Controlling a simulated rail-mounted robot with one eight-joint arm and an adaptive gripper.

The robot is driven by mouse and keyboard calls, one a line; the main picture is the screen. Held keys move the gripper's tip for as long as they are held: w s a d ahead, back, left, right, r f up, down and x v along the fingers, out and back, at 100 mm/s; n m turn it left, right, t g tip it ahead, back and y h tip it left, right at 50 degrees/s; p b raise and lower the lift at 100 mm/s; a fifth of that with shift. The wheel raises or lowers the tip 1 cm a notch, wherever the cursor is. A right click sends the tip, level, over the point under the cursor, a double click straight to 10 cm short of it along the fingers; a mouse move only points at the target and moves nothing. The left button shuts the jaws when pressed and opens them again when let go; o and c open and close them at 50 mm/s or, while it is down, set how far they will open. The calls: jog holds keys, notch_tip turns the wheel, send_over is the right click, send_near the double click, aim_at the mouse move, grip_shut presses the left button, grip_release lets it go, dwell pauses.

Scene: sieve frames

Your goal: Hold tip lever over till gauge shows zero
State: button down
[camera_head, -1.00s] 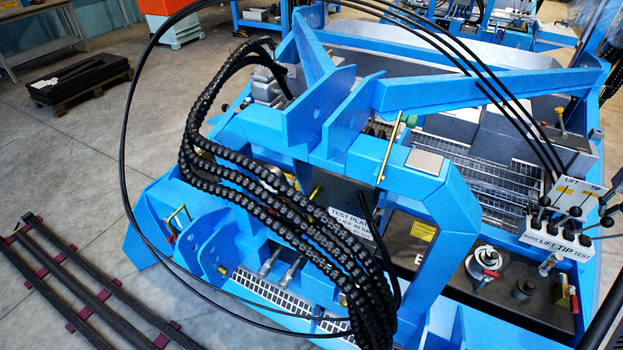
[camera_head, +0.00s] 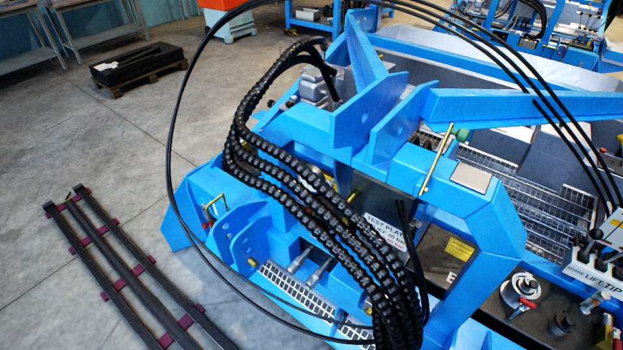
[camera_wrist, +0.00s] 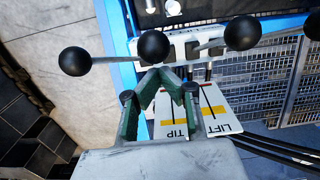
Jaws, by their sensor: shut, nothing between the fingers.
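In the wrist view my gripper (camera_wrist: 160,75) is shut and empty, its green-padded fingers meeting just below a black ball knob (camera_wrist: 153,45). I cannot tell whether they touch it. Other lever knobs stand in the same row, one to the left (camera_wrist: 75,61) on a rod lying sideways, one to the right (camera_wrist: 241,32). Which one is the tip lever I cannot read here. The gauge plate (camera_wrist: 222,108) appears upside down, with TIP and LIFT scales and yellow bands. My finger partly covers the TIP scale; its reading is unclear. The head view shows the lever block (camera_head: 597,268) at its right edge.
A blue steel machine frame (camera_head: 480,215) fills the head view, with looping black hoses (camera_head: 290,185) before it. Black rails (camera_head: 120,265) lie on the floor at left. A blue-edged mesh panel (camera_wrist: 265,65) stands beyond the levers in the wrist view.

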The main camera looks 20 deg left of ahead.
jog(key=shift+s, duration=0.1)
jog(key=shift+s+a+f+b, duration=0.2)
jog(key=shift+s+b, duration=0.2)
jog(key=shift+s, duration=0.3)
jog(key=shift+s+a+f+b, duration=0.2)
jog(key=shift+s+b, duration=0.2)
jog(key=shift+s, duration=0.35)
jog(key=shift+s+a+f+b, duration=0.15)
jog(key=shift+s+b, duration=0.1)
jog(key=shift+s, duration=0.2)
jog(key=shift+s+d+f+b, duration=0.15)
jog(key=shift+s+b, duration=0.1)
jog(key=shift+s, duration=0.15)
jog(key=shift+a, duration=0.1)
jog(key=shift+w, duration=0.1)
dwell(4.2)
jog(key=w+d, duration=0.1)
jog(key=w, duration=0.6)
jog(key=shift+d, duration=0.25)
jog(key=shift+w+r, duration=0.1)
